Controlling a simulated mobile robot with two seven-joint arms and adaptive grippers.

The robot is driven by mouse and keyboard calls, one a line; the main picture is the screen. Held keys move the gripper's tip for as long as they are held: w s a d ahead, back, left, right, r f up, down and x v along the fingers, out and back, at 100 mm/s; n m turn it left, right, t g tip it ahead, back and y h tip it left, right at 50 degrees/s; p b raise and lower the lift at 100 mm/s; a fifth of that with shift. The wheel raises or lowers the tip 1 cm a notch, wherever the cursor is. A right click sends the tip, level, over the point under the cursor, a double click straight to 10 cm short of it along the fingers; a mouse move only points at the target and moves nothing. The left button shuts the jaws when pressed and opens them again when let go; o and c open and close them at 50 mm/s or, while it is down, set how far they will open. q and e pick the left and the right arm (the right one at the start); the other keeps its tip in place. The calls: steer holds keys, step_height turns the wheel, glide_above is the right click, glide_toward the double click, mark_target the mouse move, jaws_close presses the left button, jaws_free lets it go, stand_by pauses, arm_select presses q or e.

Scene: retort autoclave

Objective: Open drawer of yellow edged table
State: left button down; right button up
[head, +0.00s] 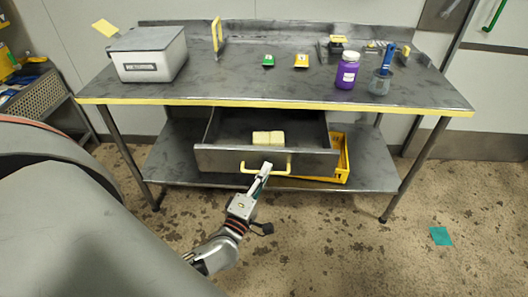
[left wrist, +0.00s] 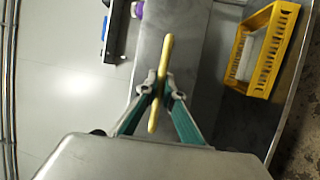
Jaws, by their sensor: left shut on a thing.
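The steel table with a yellow front edge (head: 280,102) stands ahead in the head view. Its drawer (head: 220,158) is pulled out toward me, and pale yellow blocks (head: 268,137) lie inside. The drawer front carries a yellow bar handle (head: 280,172). My left gripper (head: 265,168) is at the middle of this handle. In the left wrist view the fingers (left wrist: 159,88) are shut on the handle (left wrist: 165,55), which passes between the fingertips. My right gripper is not in view.
On the tabletop are a grey box (head: 150,65), a purple jar (head: 347,72) and a metal cup (head: 380,84) with a blue-handled tool. A yellow crate (head: 342,160) sits on the lower shelf, behind the drawer to the right. A green sheet (head: 440,236) lies on the floor.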

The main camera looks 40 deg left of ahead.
arm_select(q)
steer(key=s+d+p, duration=0.1)
steer(key=s+d, duration=0.3)
steer(key=s, duration=0.3)
steer(key=shift+s+d, duration=0.25)
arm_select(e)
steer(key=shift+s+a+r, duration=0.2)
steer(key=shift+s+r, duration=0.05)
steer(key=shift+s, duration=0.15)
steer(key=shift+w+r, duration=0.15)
arm_select(q)
steer(key=c, duration=2.4)
jaws_free()
steer(key=shift+c, duration=0.2)
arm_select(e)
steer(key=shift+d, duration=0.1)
arm_select(q)
steer(key=v, duration=1.2)
